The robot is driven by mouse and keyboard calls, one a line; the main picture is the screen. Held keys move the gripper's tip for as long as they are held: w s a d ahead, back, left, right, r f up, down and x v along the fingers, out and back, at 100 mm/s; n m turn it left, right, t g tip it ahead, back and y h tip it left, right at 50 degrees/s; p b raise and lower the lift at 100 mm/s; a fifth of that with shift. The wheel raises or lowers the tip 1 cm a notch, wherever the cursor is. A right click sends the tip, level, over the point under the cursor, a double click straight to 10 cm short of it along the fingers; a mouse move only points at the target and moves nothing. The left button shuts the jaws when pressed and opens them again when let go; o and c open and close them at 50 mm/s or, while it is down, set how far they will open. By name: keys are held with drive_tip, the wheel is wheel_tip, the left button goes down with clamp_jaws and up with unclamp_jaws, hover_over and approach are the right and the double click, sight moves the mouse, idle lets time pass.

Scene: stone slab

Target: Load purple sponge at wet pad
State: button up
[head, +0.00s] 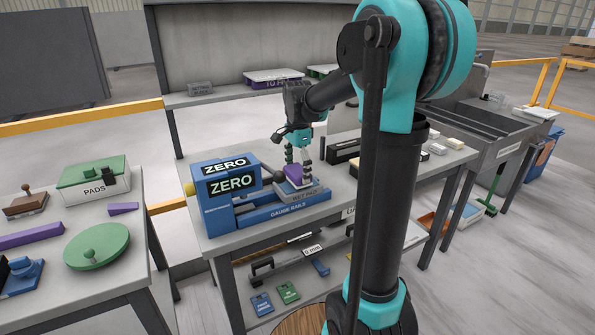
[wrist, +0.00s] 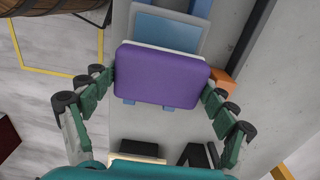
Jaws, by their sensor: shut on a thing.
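The purple sponge (head: 294,177) is between the fingers of my gripper (head: 299,160), over the grey-blue block marked WET PAD (head: 308,195). I cannot tell whether the sponge touches the pad or hangs just above it. In the wrist view the purple sponge (wrist: 162,76) lies flat across the middle, with green-padded fingers of my gripper (wrist: 160,92) against its left and right edges. A pale blue surface (wrist: 167,32) shows beyond its far edge; most of what lies under the sponge is hidden.
A blue device marked ZERO (head: 228,185) stands left of the pad, with blue GAUGE RAILS (head: 285,211) in front. A left table holds a green PADS box (head: 92,180) and a green disc (head: 97,246). Black and white blocks (head: 345,151) lie right of the pad.

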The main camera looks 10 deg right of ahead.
sight(298, 170)
drive_tip(key=shift+f, duration=0.55)
idle(1.4)
drive_tip(key=shift+r, duration=3.5)
